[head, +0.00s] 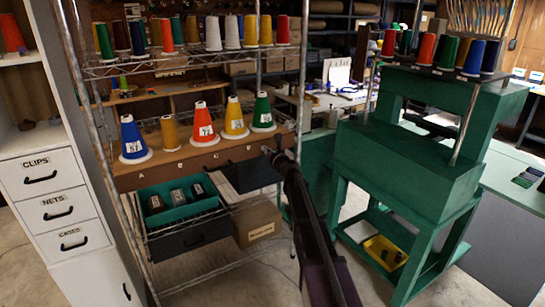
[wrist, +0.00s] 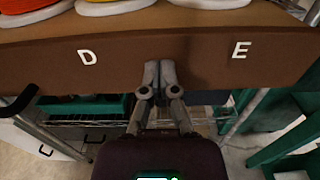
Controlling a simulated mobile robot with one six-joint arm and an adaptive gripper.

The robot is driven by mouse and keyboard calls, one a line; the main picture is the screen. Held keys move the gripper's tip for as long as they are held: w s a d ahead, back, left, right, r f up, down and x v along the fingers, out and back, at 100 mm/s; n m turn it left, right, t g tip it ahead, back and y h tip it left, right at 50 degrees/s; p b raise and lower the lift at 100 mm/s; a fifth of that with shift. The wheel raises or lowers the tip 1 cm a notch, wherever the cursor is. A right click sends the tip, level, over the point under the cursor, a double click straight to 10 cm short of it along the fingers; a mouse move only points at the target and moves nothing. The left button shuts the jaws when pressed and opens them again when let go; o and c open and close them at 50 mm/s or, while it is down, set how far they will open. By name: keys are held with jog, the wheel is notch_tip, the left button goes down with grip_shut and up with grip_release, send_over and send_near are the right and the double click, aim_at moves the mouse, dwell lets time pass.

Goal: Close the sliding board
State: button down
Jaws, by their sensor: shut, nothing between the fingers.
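The sliding board is a brown board (head: 190,170) on the wire rack, with white letters along its front face. It bears a row of thread cones: blue (head: 133,138), dull yellow, orange (head: 202,125), yellow and green (head: 262,112). It juts out in front of the rack's upper parts. In the wrist view, the board's front face (wrist: 120,50) spans the picture, with letters D and E. My gripper (wrist: 160,75) is shut and empty, its fingertips at the front face between D and E; contact is hard to tell. In the head view, my gripper (head: 274,154) is at the board's right end.
Below the board, a dark bin (head: 190,238) with a green tray sticks out, beside a cardboard box (head: 258,221). A metal post stands close by. A green machine frame (head: 400,170) is at right, white drawers (head: 55,210) at left.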

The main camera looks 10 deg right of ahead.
jog(key=x, duration=1.4)
jog(key=shift+f, duration=0.1)
jog(key=shift+w, duration=0.2)
jog(key=shift+w, duration=0.1)
jog(key=shift+s+d, duration=0.1)
jog(key=shift+s, duration=0.5)
jog(key=v, duration=1.3)
jog(key=shift+s, duration=0.3)
